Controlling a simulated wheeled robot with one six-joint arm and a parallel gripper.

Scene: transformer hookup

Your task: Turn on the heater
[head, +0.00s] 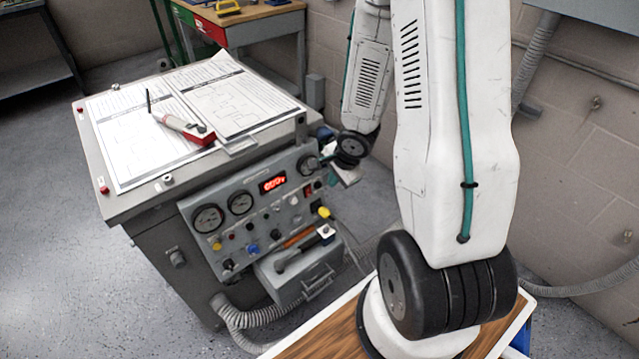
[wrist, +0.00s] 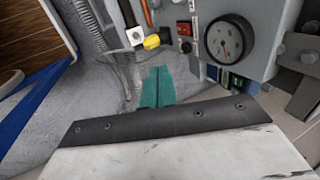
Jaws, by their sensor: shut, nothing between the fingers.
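The grey control cabinet's front panel (head: 226,230) has two dials, a third dial at its right end, a lit red display and several knobs and buttons. A red switch (head: 308,191) sits near the panel's right side; in the wrist view it (wrist: 184,28) is at the top, left of the round dial (wrist: 224,42). I cannot tell which control belongs to the heater. My gripper shows in the wrist view as shut teal fingers (wrist: 157,86), empty, below the panel's lower edge in the picture. In the head view my gripper's end, by the panel's right end, is largely hidden.
A yellow plug (head: 323,212) and a grey box with an orange-and-black handled tool (head: 300,242) sit at the panel's lower right. Papers and a red-white tool (head: 190,130) lie on the cabinet top. A ribbed hose (head: 240,318) runs below. Floor is clear at left.

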